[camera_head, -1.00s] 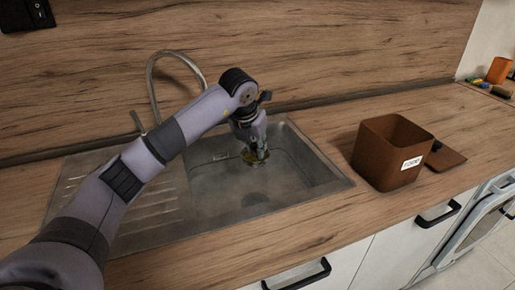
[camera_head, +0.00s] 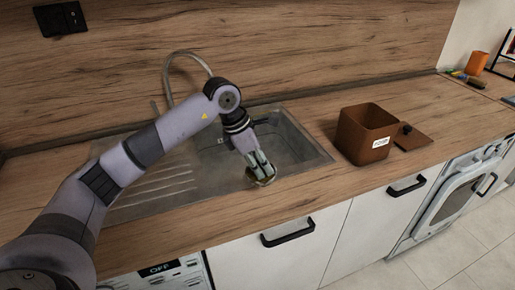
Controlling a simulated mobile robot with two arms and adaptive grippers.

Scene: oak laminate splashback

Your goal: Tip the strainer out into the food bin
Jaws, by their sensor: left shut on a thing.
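My left gripper (camera_head: 262,166) is shut on the strainer (camera_head: 262,180), a small round yellowish-brown thing. It holds the strainer over the front rim of the sink (camera_head: 297,150), to the left of the bin. What lies in the strainer is too small to tell. The food bin (camera_head: 359,141) is a brown, square, open-topped box with a white label, standing on the counter right of the sink. Its brown lid (camera_head: 412,141) with a dark knob lies on the counter beside it. My right gripper is not in view.
The tap (camera_head: 168,72) arches up behind my left arm. The ribbed drainer (camera_head: 150,192) lies left of the basin. An orange cup (camera_head: 477,63) and small coloured things stand at the far right. Counter between sink and bin is clear.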

